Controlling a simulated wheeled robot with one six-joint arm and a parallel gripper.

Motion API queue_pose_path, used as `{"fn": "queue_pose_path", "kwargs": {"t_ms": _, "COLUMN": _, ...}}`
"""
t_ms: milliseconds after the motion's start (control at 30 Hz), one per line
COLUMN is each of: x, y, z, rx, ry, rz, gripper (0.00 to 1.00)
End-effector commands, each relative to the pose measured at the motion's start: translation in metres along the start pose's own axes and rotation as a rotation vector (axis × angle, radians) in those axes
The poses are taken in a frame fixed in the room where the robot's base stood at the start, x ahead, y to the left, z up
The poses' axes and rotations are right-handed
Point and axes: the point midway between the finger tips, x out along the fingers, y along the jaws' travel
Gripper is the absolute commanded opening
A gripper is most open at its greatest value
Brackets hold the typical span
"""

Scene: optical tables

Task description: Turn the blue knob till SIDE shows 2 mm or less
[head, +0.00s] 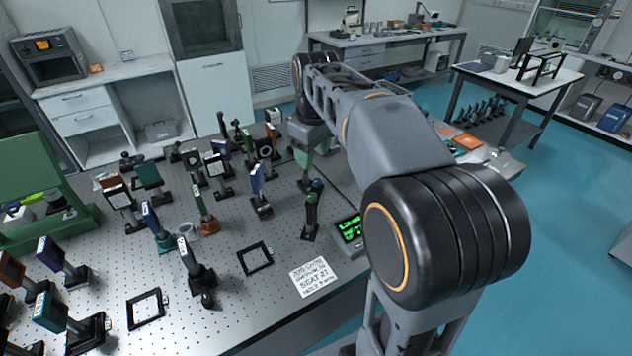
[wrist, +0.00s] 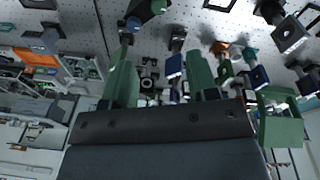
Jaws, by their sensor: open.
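A dark post-mounted device (head: 311,212) stands near the table's front edge, with a small bluish knob (head: 317,185) at its top. In the wrist view a blue knob (wrist: 133,23) shows at the top, just beyond the left finger. A small readout (head: 349,230) with green characters sits right of the post, partly behind my arm; its digits are too small to read. My gripper (wrist: 159,62) is open, its two green fingers wide apart with nothing held between them. In the head view my gripper (head: 306,165) hangs behind the post, partly hidden by my arm; contact with the knob cannot be told.
Many post-mounted optics crowd the perforated table (head: 225,262), including a dark mount (head: 197,270) at front left. Empty square frames (head: 255,258) and a printed card (head: 314,278) lie near the front edge. A green stand (head: 45,170) is at far left.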

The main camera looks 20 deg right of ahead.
Motion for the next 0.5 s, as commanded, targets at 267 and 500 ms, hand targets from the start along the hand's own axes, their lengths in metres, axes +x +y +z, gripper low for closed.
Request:
{"fn": "queue_pose_path", "kwargs": {"t_ms": 267, "x": 0.016, "y": 0.055, "z": -0.037, "rx": -0.198, "ry": -0.085, "rz": -0.069, "gripper": 0.54}}
{"fn": "queue_pose_path", "kwargs": {"t_ms": 500, "x": 0.030, "y": 0.070, "z": -0.042, "rx": -0.256, "ry": -0.105, "rz": -0.094, "gripper": 0.54}}
